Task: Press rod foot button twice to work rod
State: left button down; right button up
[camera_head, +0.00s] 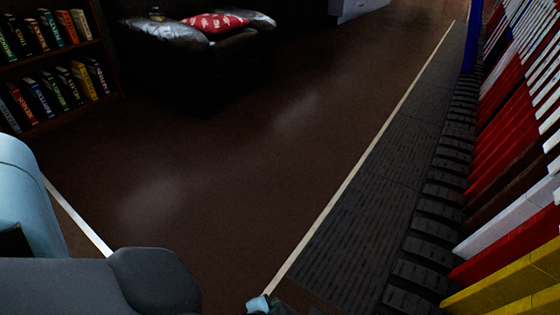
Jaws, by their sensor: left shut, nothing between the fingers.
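A row of coloured levers or rods (505,130) fills the right side, in red, white, brown and yellow. Along their feet runs a row of dark curved segments (437,195). I cannot pick out a separate foot button on any of them. My left arm comes in from the lower left. My left gripper (262,303) shows only as a small light-blue and dark part at the bottom edge, left of the dark segments and apart from them. It is shut and empty. My right gripper is not in view.
A dark grey textured platform (378,170) with a pale edge strip lies beside the levers. The brown floor (230,150) is clear. A bookshelf (50,60) stands at the back left, with a dark sofa (215,65) with cushions beside it. A blue post (472,45) stands at the back right.

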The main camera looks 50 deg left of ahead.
pick_arm(q)
notch_tip(320, 180, down, 4)
jog(key=b, duration=0.3)
jog(key=shift+f+b, duration=0.1)
jog(key=shift+b, duration=0.2)
dwell(1.5)
jog(key=shift+f, duration=0.1)
jog(key=shift+f+b, duration=0.3)
jog(key=shift+b, duration=0.2)
